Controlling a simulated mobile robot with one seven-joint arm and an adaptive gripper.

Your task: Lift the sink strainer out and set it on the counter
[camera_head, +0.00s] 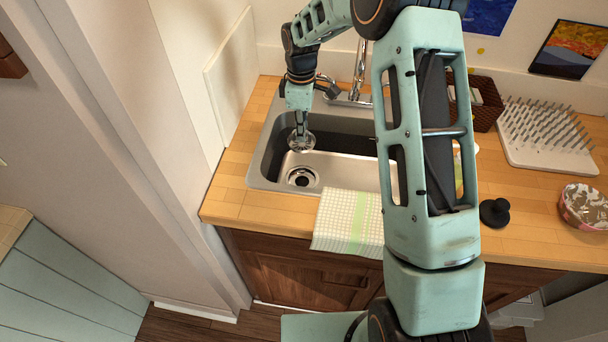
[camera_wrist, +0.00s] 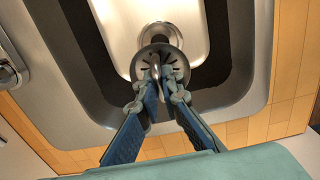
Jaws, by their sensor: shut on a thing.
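The sink strainer (camera_head: 301,143) is a small round metal basket, held in my gripper (camera_head: 301,128) above the sink basin. In the wrist view the strainer (camera_wrist: 159,55) shows its slotted face, with both fingertips of my gripper (camera_wrist: 160,82) closed on its middle. The steel sink (camera_head: 335,172) is set into the wooden counter (camera_head: 262,208). Its drain hole (camera_head: 302,177) is open and dark, below and apart from the strainer. In the wrist view the drain (camera_wrist: 164,33) shows partly behind the strainer.
A chrome faucet (camera_head: 358,72) stands behind the sink. A checked towel (camera_head: 348,222) hangs over the counter's front edge. A black stopper (camera_head: 494,212), a pink bowl (camera_head: 584,207), a dish rack (camera_head: 545,135) and a dark basket (camera_head: 487,112) stand to the right. The front-left counter is clear.

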